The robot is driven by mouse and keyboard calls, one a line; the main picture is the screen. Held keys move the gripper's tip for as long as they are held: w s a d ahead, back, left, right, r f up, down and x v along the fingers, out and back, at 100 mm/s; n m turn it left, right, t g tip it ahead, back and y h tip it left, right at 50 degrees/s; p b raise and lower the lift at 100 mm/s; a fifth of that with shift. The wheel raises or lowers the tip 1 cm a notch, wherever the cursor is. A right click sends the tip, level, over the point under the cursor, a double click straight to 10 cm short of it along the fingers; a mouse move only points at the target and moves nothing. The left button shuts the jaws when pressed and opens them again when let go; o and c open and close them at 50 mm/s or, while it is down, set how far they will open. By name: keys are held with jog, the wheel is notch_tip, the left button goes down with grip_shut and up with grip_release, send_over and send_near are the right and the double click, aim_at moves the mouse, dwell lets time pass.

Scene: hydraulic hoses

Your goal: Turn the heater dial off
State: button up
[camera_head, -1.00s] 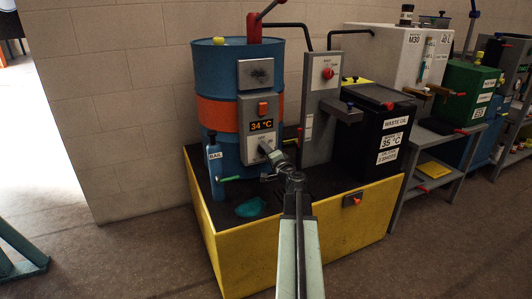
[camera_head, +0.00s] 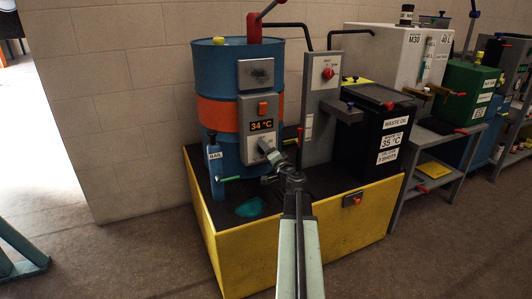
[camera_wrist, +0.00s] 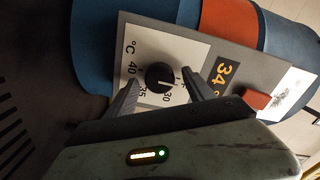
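The heater dial (camera_wrist: 159,77) is a round black knob on a white scale plate with marks such as 30, 35 and 40 °C. It sits on a grey control box (camera_head: 261,108) on the front of the blue drum (camera_head: 224,70). A display above the dial reads 34 °C (camera_head: 262,125). In the wrist view my gripper (camera_wrist: 160,92) is open, with one finger on each side of the dial and a gap to the knob.
The drum stands on a black-topped yellow platform (camera_head: 240,262). A blue BAIL cylinder (camera_head: 214,168), a green-handled tap (camera_head: 229,179) and a teal patch (camera_head: 249,207) are near its base. A grey panel with a red knob (camera_head: 327,73) and a black waste oil tank (camera_head: 368,145) stand right.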

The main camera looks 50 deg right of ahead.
jog(key=v, duration=0.8)
dwell(0.5)
